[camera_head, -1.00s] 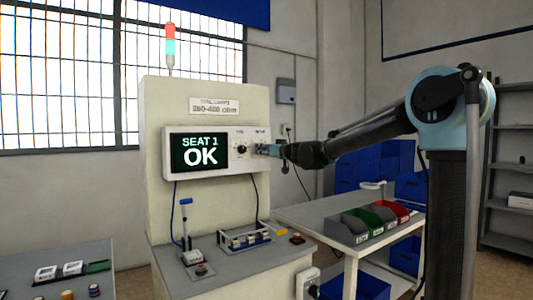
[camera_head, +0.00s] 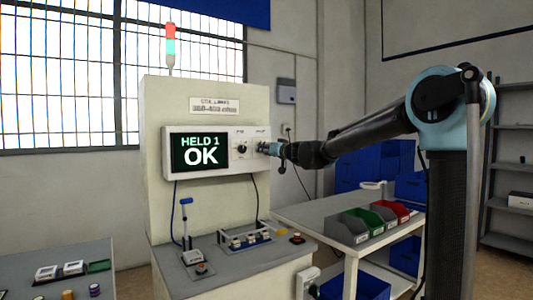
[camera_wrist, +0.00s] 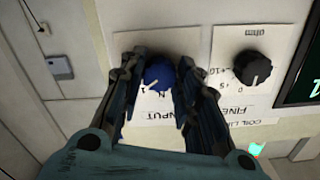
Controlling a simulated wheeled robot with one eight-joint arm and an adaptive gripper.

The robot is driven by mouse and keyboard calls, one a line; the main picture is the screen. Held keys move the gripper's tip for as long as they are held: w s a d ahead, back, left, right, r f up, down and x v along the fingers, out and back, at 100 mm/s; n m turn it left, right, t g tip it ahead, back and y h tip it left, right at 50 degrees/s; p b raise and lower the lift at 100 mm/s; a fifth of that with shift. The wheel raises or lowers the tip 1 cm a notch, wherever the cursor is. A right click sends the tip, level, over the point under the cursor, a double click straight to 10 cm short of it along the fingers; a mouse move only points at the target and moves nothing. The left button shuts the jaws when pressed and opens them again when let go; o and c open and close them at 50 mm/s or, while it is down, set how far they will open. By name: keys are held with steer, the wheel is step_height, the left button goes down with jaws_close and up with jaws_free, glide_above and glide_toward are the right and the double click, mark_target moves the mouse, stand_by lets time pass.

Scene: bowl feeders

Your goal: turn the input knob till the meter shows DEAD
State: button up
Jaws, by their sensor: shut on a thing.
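The meter (camera_head: 166,152) is a white box on the front of the cream machine. Its dark screen (camera_head: 201,151) reads "HELD 1" over a large "OK". In the wrist view the input knob (camera_wrist: 159,74) is blue with a pale pointer line, above a label reading "INPUT". The pointer is near a "1" mark; the other marks are partly hidden. My gripper (camera_wrist: 158,82) has its fingers on both sides of this knob and is shut on it. In the head view my gripper (camera_head: 266,149) covers the input knob at the meter's right end.
A black knob (camera_wrist: 252,69) marked "FINE" sits beside the input knob; it also shows in the head view (camera_head: 242,149). Below are a blue-handled lever (camera_head: 186,222) and a small fixture (camera_head: 245,239). Coloured bins (camera_head: 380,219) stand on the right table.

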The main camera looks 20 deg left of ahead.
steer(key=shift+w+d+m, duration=0.1)
steer(key=shift+m, duration=2.2)
steer(key=o, duration=1.1)
steer(key=shift+c, duration=0.2)
steer(key=v, duration=1.2)
